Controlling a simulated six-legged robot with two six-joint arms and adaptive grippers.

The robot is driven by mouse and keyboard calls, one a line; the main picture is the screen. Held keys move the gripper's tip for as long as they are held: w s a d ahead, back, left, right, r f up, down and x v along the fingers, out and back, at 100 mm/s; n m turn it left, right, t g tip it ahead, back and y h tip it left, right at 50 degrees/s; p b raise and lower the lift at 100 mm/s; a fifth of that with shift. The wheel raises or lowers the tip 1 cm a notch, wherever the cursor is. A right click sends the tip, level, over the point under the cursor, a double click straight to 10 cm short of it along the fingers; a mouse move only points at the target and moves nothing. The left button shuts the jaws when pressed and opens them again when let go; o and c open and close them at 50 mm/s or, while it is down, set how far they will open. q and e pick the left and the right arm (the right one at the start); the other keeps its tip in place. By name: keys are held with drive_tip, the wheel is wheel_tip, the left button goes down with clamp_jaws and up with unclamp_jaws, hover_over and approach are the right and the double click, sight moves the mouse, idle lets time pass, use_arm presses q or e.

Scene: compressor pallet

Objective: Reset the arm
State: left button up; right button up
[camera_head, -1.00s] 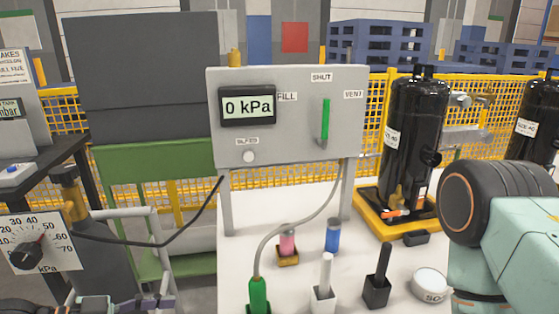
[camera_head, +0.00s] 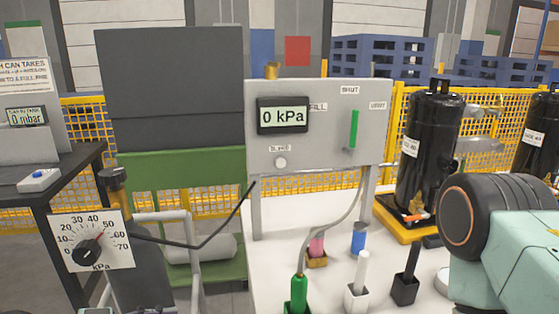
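My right arm (camera_head: 505,240) comes in at the right edge in the head view, with a dark round joint and pale green links. Its gripper is outside the picture. Only a small piece of my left arm shows at the bottom edge on the left, and no fingertips of it can be made out. The grey control panel (camera_head: 335,155) stands in the middle, with a display (camera_head: 283,116) reading 0 kPa and a green lever (camera_head: 354,129) upright below the SHUT label.
A white table (camera_head: 325,278) holds a green-handled hose tool (camera_head: 299,293), a white-handled tool (camera_head: 362,268), a black-handled tool (camera_head: 411,262) and pink and blue cylinders. A black tank (camera_head: 430,145) stands on a yellow base at right. A dial gauge (camera_head: 91,240) is at left.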

use_arm(q)
drive_tip(key=s+a+f+n+y, duration=0.1)
drive_tip(key=s+f+n+y, duration=0.4)
drive_tip(key=f+n+y, duration=0.55)
drive_tip(key=s+a+f+n+g, duration=0.1)
drive_tip(key=s+f+g, duration=0.2)
drive_tip(key=s, duration=0.6)
drive_tip(key=s+a+f+n+g+y, duration=0.1)
drive_tip(key=s+f+g, duration=0.2)
drive_tip(key=s+f, duration=0.4)
drive_tip(key=shift+s+f+g, duration=0.25)
drive_tip(key=shift+s+g, duration=0.05)
drive_tip(key=shift+s, duration=0.85)
drive_tip(key=shift+y, duration=0.25)
